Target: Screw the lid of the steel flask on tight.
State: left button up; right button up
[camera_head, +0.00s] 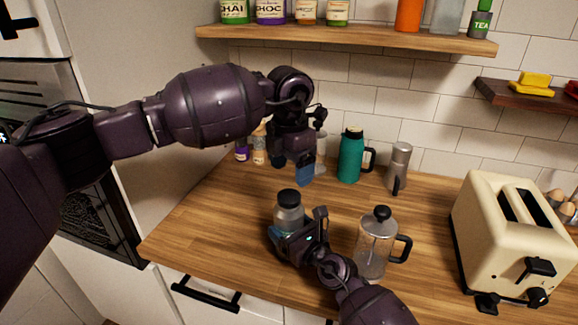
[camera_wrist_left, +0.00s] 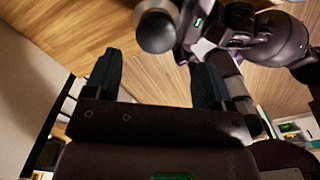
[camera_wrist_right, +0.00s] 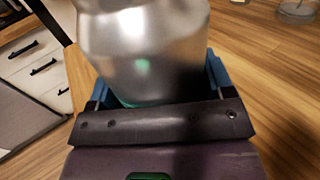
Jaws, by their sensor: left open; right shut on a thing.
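The steel flask (camera_head: 290,216) stands upright on the wooden counter, with its dark lid (camera_head: 288,197) sitting on its top. My right gripper (camera_head: 283,236) is shut around the lower body of the flask; the right wrist view shows the silver body (camera_wrist_right: 150,55) between its blue fingers. My left gripper (camera_head: 292,169) is open and empty, fingers pointing down, above and behind the flask. In the left wrist view the lid (camera_wrist_left: 156,30) lies beyond the open fingers, apart from them. Whether the lid is tight cannot be told.
A French press (camera_head: 376,245) stands close to the right of my right gripper. A teal flask (camera_head: 351,157) and a grey bottle (camera_head: 398,166) stand by the wall. A cream toaster (camera_head: 510,235) is at the right. A shelf (camera_head: 350,39) with jars hangs above.

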aim_at(289, 195)
pick_arm(q)
jog(key=shift+a+n, duration=0.25)
jog(key=shift+n, duration=0.95)
jog(key=shift+f, duration=4)
jog(key=c, duration=0.9)
jog(key=shift+m, duration=0.3)
jog(key=o, duration=1.1)
